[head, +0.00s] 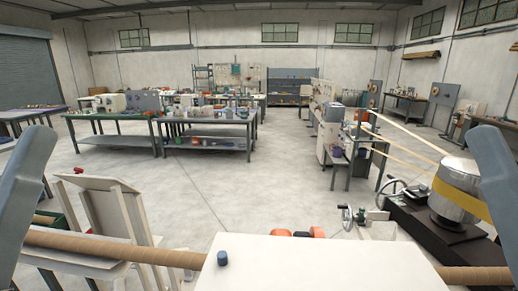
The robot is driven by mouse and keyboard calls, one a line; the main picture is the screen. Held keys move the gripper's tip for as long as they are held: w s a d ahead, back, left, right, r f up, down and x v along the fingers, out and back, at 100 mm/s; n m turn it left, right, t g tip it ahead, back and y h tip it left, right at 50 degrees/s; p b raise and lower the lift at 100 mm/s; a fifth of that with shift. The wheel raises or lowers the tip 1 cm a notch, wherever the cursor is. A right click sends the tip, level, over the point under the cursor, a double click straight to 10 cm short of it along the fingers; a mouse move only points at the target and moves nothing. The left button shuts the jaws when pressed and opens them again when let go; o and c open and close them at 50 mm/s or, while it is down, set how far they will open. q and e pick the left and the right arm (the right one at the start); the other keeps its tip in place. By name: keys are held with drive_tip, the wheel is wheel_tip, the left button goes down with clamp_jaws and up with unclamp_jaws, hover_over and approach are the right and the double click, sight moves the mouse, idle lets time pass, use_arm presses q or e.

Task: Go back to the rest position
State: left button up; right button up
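My two blue-grey arms show only in part, one at the left edge and one at the right edge of the head view. Neither gripper can be seen, so I cannot tell what they hold. A long brown tube (120,250) runs across the front, passing out of sight behind a cream panel (320,268) and showing again at the right. A small dark blue knob (223,258) is on the panel's left part.
A silver drum (456,190) with a yellow band stands on a dark base at the right; pale strips lead away from it. A white slanted stand (112,205) is at the left. Workbenches (205,130) stand farther back, with clear concrete floor (250,190) between.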

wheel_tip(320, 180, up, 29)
drive_tip(key=p, duration=2.6)
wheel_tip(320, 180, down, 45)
drive_tip(key=b, duration=4.5)
